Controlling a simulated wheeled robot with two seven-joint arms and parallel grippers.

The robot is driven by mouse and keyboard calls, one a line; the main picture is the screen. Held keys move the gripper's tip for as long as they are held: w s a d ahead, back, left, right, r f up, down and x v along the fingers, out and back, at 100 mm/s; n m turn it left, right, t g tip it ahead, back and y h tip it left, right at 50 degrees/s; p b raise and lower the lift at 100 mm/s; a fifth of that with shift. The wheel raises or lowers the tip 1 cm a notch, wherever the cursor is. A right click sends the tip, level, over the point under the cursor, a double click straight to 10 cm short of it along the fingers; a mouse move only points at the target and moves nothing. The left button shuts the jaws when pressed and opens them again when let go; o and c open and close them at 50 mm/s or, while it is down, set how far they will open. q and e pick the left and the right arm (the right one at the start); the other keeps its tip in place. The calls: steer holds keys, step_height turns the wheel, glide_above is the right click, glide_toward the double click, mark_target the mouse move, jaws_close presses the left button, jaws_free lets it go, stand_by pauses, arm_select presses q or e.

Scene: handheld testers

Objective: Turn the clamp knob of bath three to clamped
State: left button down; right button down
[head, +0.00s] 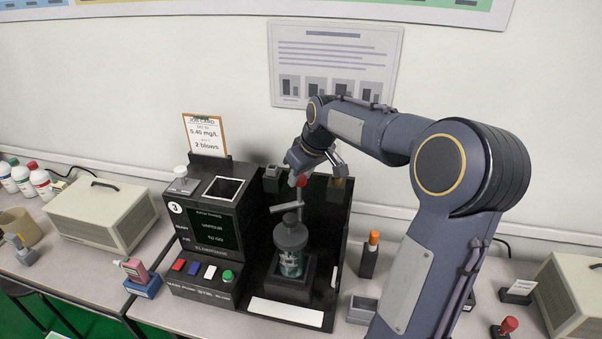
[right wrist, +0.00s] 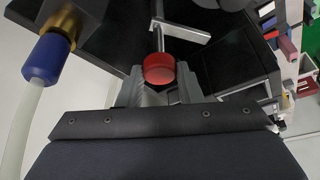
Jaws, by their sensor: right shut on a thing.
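Bath three is the black unit marked 3 (head: 175,207), with a dark display and a black bay on its right. A red knob (head: 301,181) stands high in the bay; it also shows in the right wrist view (right wrist: 159,68). My right gripper (head: 297,177) reaches in from above and is shut on the red knob, with a finger on each side. A grey rod with a side bar (head: 287,207) lies below the knob, above a grey-capped glass vessel (head: 291,262). I cannot read the knob's setting. My left gripper is out of view.
A job card (head: 205,135) stands behind the unit. A blue-collared tube fitting (right wrist: 47,60) is close left in the right wrist view. An orange-topped holder (head: 370,255) stands right of the bay. A beige case (head: 103,213) is at left.

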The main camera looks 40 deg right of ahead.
steer(key=n+y, duration=0.1)
steer(key=n, duration=0.1)
steer(key=n+y, duration=0.1)
steer(key=n, duration=0.2)
steer(key=shift+w+d+n+g, duration=0.1)
steer(key=shift+d+n+g, duration=0.1)
steer(key=shift+n+g, duration=0.1)
steer(key=n+g+p, duration=0.1)
steer(key=n, duration=0.2)
steer(key=n+y, duration=0.1)
steer(key=n, duration=0.1)
steer(key=shift+w+d+n+g+p, duration=0.1)
steer(key=shift+n+g+p, duration=0.25)
steer(key=shift+n+g, duration=0.05)
steer(key=c, duration=1)
jaws_free()
steer(key=shift+y, duration=0.3)
steer(key=v, duration=0.7)
steer(key=shift+d+r, duration=0.1)
steer(key=shift+r, duration=0.25)
